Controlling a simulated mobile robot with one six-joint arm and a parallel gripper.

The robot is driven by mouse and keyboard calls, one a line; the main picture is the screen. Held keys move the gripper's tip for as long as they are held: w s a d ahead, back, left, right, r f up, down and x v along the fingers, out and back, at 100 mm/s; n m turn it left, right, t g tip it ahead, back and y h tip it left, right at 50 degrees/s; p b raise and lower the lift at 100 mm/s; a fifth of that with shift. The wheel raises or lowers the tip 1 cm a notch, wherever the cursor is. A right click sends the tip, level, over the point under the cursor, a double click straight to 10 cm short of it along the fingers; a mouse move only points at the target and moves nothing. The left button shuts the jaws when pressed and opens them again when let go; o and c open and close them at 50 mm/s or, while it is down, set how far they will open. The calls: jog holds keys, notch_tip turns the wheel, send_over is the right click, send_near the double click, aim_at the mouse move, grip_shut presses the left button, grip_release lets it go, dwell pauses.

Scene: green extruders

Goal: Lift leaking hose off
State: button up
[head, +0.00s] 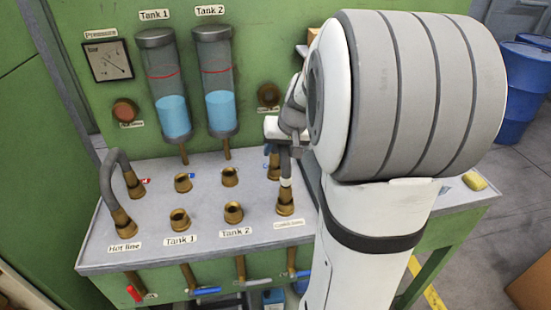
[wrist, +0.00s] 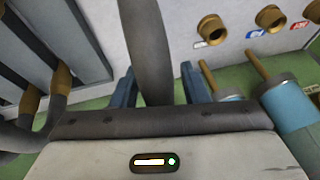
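A dark grey hose rises from the brass fitting at the front right of the bench (head: 285,203) into my gripper (head: 280,135). A second brass fitting (head: 275,172) stands just behind it. In the wrist view the hose (wrist: 147,45) runs between the two blue fingers of my gripper (wrist: 160,88). The hose's upper part is hidden by my gripper and arm in the head view. Another arched grey hose (head: 107,180) joins two brass fittings at the left. No leak is visible.
Brass sockets (head: 180,219) labelled Tank 1 and Tank 2 stand mid-bench (head: 155,205). Two glass tanks with blue liquid (head: 172,115) and a pressure gauge (head: 108,60) are on the green wall behind. Valve handles (head: 205,291) stick out in front. Blue barrels (head: 520,85) stand far right.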

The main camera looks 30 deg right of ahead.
grip_shut()
jog(key=shift+r, duration=0.15)
